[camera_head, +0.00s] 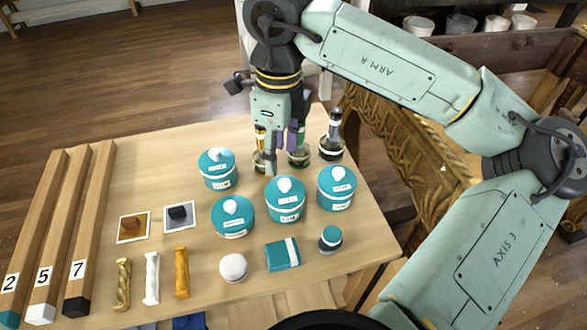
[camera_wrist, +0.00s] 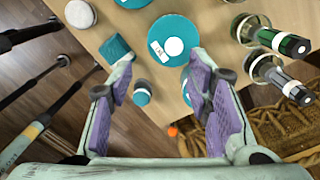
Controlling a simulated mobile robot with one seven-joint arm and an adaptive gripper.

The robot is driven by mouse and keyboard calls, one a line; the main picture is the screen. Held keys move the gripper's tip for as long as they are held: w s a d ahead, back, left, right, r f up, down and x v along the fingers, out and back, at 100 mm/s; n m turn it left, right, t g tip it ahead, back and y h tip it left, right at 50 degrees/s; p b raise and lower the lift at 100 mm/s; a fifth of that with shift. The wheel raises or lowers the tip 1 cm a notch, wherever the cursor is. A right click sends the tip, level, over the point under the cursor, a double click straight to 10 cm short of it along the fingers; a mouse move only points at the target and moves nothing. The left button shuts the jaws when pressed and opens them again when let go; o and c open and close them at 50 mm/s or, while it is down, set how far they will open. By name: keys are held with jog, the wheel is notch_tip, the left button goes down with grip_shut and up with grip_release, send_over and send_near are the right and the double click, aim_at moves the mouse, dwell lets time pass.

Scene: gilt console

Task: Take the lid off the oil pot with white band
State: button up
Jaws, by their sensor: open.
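Several teal lidded pots with white knobs and labels stand mid-table: a left-rear pot (camera_head: 219,178), a front-left pot (camera_head: 232,227), a middle pot (camera_head: 287,211) and a right pot (camera_head: 337,200). The label writing is too small to read, so I cannot tell which is the oil pot with white band. My gripper (camera_head: 279,150) points down above the table's rear, open and empty. In the wrist view its purple-padded fingers (camera_wrist: 160,85) are spread. A teal lid with a white knob (camera_wrist: 172,46) shows beyond them; another teal pot is partly hidden behind the right finger.
Glass bottles stand at the rear, including one with a white neck band (camera_head: 335,125). In front are a small teal jar (camera_head: 330,243), a teal block (camera_head: 281,257) and a white round object (camera_head: 233,267). Numbered wooden bars (camera_head: 88,220) lie left. A gilt console (camera_head: 400,150) stands right.

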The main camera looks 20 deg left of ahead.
aim_at(285, 182)
jog(key=f, duration=0.3)
jog(key=w+d+f, duration=0.1)
jog(key=shift+d+f+p, duration=0.1)
jog(key=shift+f+p, duration=0.2)
jog(key=shift+f, duration=0.05)
jog(key=shift+w+a+f+p, duration=0.15)
jog(key=shift+f+p, duration=0.15)
jog(key=shift+f, duration=0.7)
jog(key=shift+w+a+f+p, duration=0.15)
jog(key=shift+f+p, duration=0.1)
jog(key=shift+f, duration=0.75)
jog(key=shift+w+a+f+p, duration=0.15)
jog(key=shift+f+p, duration=0.15)
jog(key=shift+f, duration=0.7)
jog(key=shift+c, duration=0.3)
grip_shut()
jog(key=shift+r, duration=0.1)
